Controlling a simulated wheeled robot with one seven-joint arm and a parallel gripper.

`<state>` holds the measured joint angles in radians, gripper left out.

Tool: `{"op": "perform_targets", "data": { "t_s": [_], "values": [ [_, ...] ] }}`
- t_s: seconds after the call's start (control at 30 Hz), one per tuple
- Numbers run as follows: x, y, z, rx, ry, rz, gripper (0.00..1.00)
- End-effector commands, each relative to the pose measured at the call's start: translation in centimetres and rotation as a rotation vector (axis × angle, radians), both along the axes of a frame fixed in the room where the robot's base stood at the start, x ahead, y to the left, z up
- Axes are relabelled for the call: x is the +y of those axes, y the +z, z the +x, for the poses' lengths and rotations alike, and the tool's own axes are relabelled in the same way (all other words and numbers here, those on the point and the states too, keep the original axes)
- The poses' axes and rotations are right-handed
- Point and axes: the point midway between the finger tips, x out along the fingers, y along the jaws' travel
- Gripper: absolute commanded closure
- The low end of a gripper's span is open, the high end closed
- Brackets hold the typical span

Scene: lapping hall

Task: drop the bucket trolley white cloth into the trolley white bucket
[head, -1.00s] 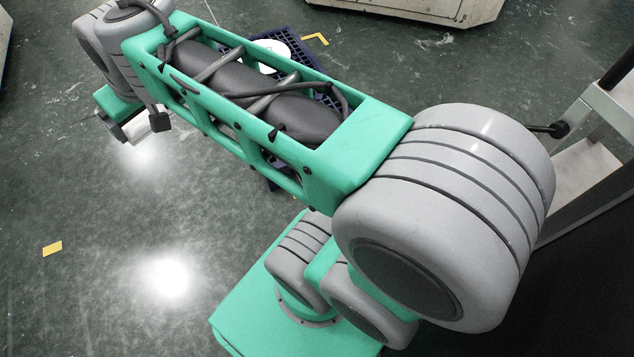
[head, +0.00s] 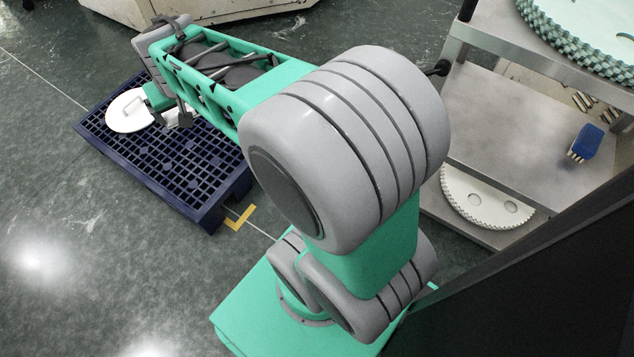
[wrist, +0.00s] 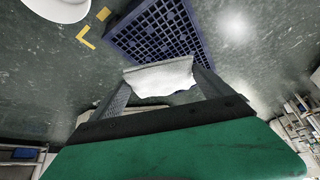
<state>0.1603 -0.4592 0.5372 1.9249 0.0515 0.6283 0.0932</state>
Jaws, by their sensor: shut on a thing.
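A white cloth (wrist: 158,74) spans between the two fingers of my gripper (wrist: 162,80) in the wrist view, and the gripper is shut on it. In the head view my gripper (head: 180,117) is at the far end of the arm, over the blue pallet; the cloth is hard to tell apart there. Part of a white round thing (wrist: 60,6) is cut off by the top left edge of the wrist view; I cannot tell if it is the trolley bucket. No bucket is clear in the head view.
A dark blue grid pallet (head: 205,195) with a white disc (head: 122,112) on it lies on the floor. A yellow corner mark (head: 240,217) is beside it. A metal shelf unit (head: 520,115) with toothed discs and a blue brush (head: 586,142) stands right. Lower left floor is clear.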

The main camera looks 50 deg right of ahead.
Motion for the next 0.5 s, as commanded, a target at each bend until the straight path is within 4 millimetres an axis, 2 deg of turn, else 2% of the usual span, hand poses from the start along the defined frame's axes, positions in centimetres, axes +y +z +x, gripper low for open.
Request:
{"op": "perform_targets", "data": {
  "t_s": [0.03,0.17,0.27,0.4,0.5],
  "values": [
    [-2.7,-2.0,0.2,0.013,-0.077,0.006,0.42],
    [-9.4,-7.7,-0.2,0.013,-0.271,0.009,0.42],
    [-14.4,-12.3,-2.0,0.016,-0.417,0.009,0.42],
    [-20.1,-18.8,-6.5,0.019,-0.608,0.002,0.42],
    [-23.2,-23.1,-10.6,0.019,-0.732,-0.007,0.42]
  ]
}}
